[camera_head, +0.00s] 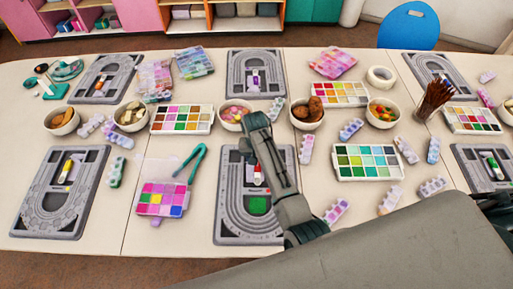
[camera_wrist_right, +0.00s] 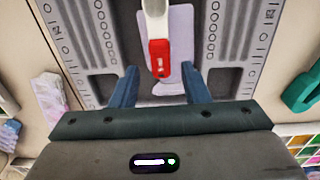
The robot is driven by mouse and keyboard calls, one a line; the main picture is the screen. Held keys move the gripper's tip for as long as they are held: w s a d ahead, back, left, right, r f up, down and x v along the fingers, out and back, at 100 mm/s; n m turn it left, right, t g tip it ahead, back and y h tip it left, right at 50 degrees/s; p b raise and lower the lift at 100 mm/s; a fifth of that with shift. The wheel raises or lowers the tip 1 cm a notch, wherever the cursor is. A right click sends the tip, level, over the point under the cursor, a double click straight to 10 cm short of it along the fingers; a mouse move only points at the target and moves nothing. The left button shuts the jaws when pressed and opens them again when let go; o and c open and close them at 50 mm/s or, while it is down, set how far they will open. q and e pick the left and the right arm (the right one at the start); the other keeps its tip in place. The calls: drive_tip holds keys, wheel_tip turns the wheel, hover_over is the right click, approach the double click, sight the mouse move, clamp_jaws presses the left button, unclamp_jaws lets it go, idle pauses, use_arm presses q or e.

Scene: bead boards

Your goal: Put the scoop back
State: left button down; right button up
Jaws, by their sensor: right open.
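The scoop (camera_head: 257,175), a small tool with a red end and a white part, is at the grey bead board (camera_head: 226,215) in the front middle. In the right wrist view the scoop (camera_wrist_right: 160,58) lies over a pale recess in the middle of the board (camera_wrist_right: 225,45). I cannot tell whether it rests fully in the recess. My right gripper (camera_wrist_right: 160,88) is open, with its two blue fingers apart on either side of the scoop's red end and not closed on it. In the head view my right arm hides part of the board. My left gripper is not in view.
Teal tweezers (camera_head: 198,152) and a bead tray (camera_head: 163,196) are left of the board. A bead strip (camera_head: 307,149) and another tray (camera_head: 367,161) are to its right. A bowl of pink beads (camera_head: 232,116) and a brown-filled bowl (camera_head: 307,115) stand behind.

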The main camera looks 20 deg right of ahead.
wheel_tip(320, 180, up, 11)
drive_tip(key=b, duration=0.2)
drive_tip(key=shift+a+f, duration=0.2)
drive_tip(key=shift+a, duration=0.05)
